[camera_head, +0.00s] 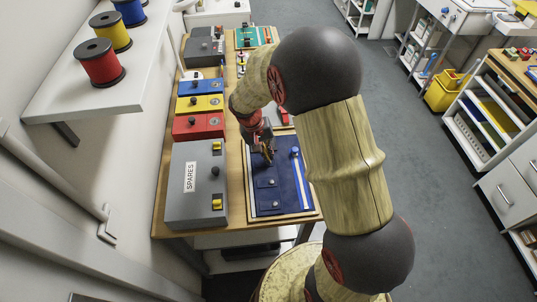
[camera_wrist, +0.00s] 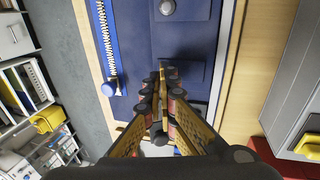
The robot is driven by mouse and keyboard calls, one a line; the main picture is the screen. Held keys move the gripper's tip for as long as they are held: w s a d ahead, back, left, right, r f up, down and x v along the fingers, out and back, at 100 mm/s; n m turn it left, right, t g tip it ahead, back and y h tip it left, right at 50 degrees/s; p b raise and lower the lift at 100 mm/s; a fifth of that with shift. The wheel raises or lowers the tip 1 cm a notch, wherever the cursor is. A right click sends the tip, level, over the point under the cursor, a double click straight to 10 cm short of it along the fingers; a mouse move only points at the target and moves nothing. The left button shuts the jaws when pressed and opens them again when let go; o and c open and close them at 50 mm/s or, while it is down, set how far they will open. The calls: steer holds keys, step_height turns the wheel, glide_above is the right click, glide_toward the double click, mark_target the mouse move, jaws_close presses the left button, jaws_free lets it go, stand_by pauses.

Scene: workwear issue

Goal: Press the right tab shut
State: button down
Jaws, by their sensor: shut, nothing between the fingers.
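A dark blue cloth panel (camera_head: 290,190) lies flat on a board on the bench. It bears darker blue tabs with round silver studs; one stud (camera_head: 275,205) is near the front and another (camera_head: 270,182) is farther back. The wrist view shows one stud (camera_wrist: 167,7) at the top and a tab (camera_wrist: 192,72) beside my fingertips. My gripper (camera_head: 268,158) is shut and empty, pointing down over the back part of the panel. Its fingertips (camera_wrist: 167,74) hide part of the tab under them; I cannot tell whether they touch it or whether this tab is the right one.
A white zip (camera_wrist: 105,40) with a blue knob (camera_wrist: 110,88) runs along one panel edge. A grey SPARES box (camera_head: 190,205) and red (camera_head: 198,126), yellow (camera_head: 200,104) and blue boxes stand left of the panel. A shelf (camera_head: 130,85) with thread spools overhangs the left.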

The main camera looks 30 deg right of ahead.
step_height(320, 180, up, 14)
steer(key=p, duration=0.4)
steer(key=shift+s+d, duration=0.2)
steer(key=shift+s, duration=0.05)
steer(key=shift+f, duration=0.1)
steer(key=s+a+r+n+t+y+b, duration=0.1)
steer(key=s+a+r+t, duration=0.1)
steer(key=s+a+r, duration=0.2)
steer(key=s+a+r+n+t+y+b, duration=0.1)
steer(key=s+a+r+n+t, duration=0.1)
steer(key=s+r, duration=0.3)
steer(key=s+a+r+n+t+b, duration=0.1)
steer(key=s+a+r, duration=0.3)
steer(key=s, duration=0.7)
steer(key=shift+s+a+r+n+t+y+b, duration=0.25)
steer(key=shift+a+t+y+b, duration=0.2)
steer(key=shift+a+t, duration=0.4)
steer(key=shift+w+r+p, duration=0.1)
steer(key=shift+r+p, duration=0.05)
steer(key=shift+p, duration=0.2)
